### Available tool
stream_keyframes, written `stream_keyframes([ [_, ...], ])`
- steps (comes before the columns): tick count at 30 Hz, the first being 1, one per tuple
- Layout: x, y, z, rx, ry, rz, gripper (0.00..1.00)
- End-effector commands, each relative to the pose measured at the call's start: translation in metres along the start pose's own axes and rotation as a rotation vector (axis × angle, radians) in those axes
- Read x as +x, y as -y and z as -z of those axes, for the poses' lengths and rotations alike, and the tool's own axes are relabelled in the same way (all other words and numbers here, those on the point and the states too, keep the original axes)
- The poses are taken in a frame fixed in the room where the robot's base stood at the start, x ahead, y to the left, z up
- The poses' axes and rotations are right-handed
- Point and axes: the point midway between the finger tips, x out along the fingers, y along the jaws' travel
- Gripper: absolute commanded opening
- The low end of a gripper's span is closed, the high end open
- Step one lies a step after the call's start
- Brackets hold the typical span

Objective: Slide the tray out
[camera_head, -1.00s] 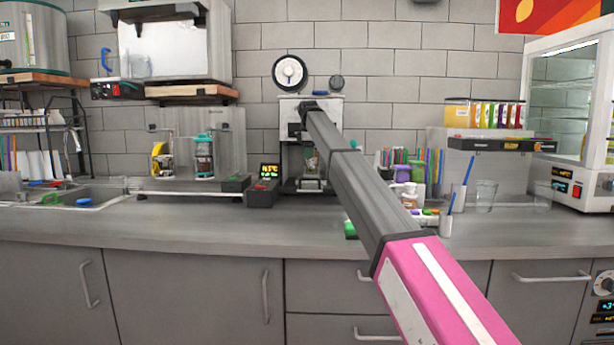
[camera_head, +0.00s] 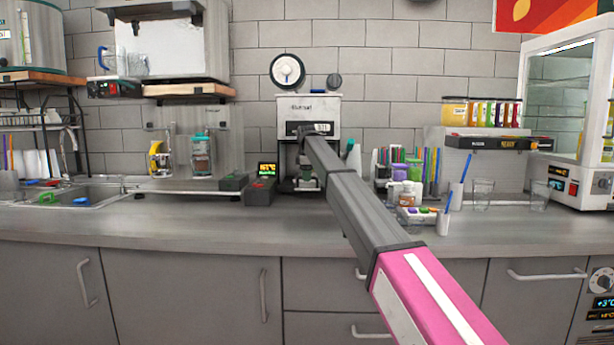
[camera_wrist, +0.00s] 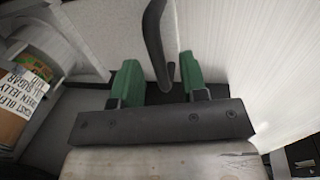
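The cup sealer (camera_head: 305,103) is a white machine against the back wall. My arm covers much of its lower front. Its tray cannot be made out clearly in the head view. In the wrist view, a curved black handle (camera_wrist: 154,38) comes down between the two green fingertips of my gripper (camera_wrist: 160,78). The fingers stand apart, with gaps visible on both sides of the handle, the smaller one at the right finger. Whether the handle belongs to the tray cannot be told. The fingers are not clearly visible in the head view.
A labelled container (camera_wrist: 22,100) is at the left of the wrist view. Bottles and cups (camera_head: 405,180) stand right of the sealer. A small box with a lit display (camera_head: 262,185) is at its left. The front of the counter (camera_head: 230,235) is clear.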

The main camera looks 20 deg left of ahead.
Motion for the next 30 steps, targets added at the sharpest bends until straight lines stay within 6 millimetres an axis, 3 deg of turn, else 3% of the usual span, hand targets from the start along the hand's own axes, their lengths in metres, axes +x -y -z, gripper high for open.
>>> stream_keyframes([
  [2,0.0,0.0,0.0,0.0,0.0,0.0,0.4],
  [3,0.0,0.0,0.0,0.0,0.0,0.0,0.33],
  [6,0.0,0.0,0.0,0.0,0.0,0.0,0.01],
  [14,-0.001,0.002,0.0,0.0,0.0,0.0,0.0],
  [20,-0.003,0.015,0.0,-0.001,0.0,0.0,0.0],
  [30,-0.014,0.072,-0.001,-0.002,0.0,0.0,0.0],
])
